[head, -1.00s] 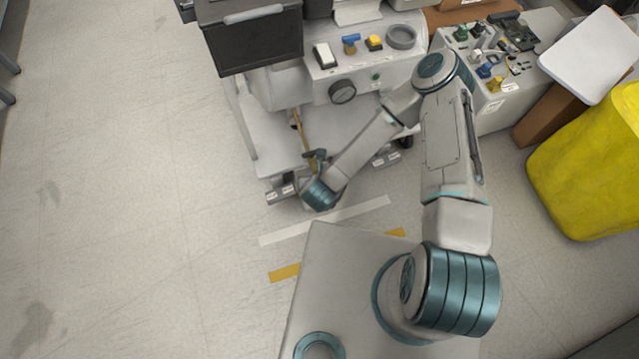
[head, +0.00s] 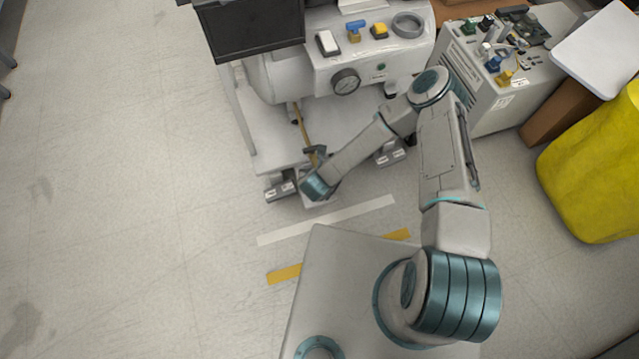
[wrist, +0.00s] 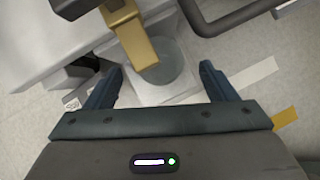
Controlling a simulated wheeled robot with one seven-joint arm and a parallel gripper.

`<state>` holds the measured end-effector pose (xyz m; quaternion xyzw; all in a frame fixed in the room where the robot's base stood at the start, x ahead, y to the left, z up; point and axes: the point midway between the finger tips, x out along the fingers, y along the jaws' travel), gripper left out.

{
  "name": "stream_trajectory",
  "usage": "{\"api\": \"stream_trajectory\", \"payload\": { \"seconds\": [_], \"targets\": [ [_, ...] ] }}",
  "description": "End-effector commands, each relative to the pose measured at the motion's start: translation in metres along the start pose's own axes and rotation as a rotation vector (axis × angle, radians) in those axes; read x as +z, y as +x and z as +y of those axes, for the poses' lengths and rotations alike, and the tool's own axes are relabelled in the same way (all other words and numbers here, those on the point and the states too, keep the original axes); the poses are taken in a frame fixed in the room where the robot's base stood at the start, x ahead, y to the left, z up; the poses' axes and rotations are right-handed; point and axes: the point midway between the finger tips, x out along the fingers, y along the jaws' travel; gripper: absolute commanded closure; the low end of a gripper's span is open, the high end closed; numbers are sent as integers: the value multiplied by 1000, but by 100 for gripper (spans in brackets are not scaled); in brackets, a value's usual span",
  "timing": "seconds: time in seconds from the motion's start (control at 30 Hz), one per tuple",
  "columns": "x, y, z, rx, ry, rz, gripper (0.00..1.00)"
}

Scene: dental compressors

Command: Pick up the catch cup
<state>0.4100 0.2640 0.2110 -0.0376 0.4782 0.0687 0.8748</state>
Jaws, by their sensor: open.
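The catch cup (wrist: 172,68) appears in the wrist view as a grey, round shape on a pale square surface. A brass-coloured piece (wrist: 136,40) hangs over its left part and hides some of it. My gripper (wrist: 161,71) is open, with one dark blue finger on each side of the cup's near edge. No contact with the cup is visible, and the height between them is hard to judge. In the head view my wrist is low at the front of the compressor cart, and it hides the cup and the fingers.
The white compressor cart (head: 272,142) carries a gauge (head: 345,82) and small coloured parts. A dark bar (wrist: 235,20) curves close by at the upper right of the wrist view. A grey unit (head: 480,95) and a yellow bin (head: 600,175) stand right. Floor at left is clear.

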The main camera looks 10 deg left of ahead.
Motion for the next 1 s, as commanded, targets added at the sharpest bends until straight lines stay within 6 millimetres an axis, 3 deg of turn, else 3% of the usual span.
{"api": "stream_trajectory", "payload": {
  "seconds": [0.03, 0.13, 0.43, 0.67, 1.0],
  "targets": [
    [-2, 12, 1, -1, 1, -2, 22],
    [-1, 22, 0, -1, 0, -1, 22],
    [1, 24, 0, 0, 0, -1, 22],
    [1, 24, 0, 0, 0, -1, 82],
    [3, 21, 1, 0, 0, -1, 82]
  ]
}}
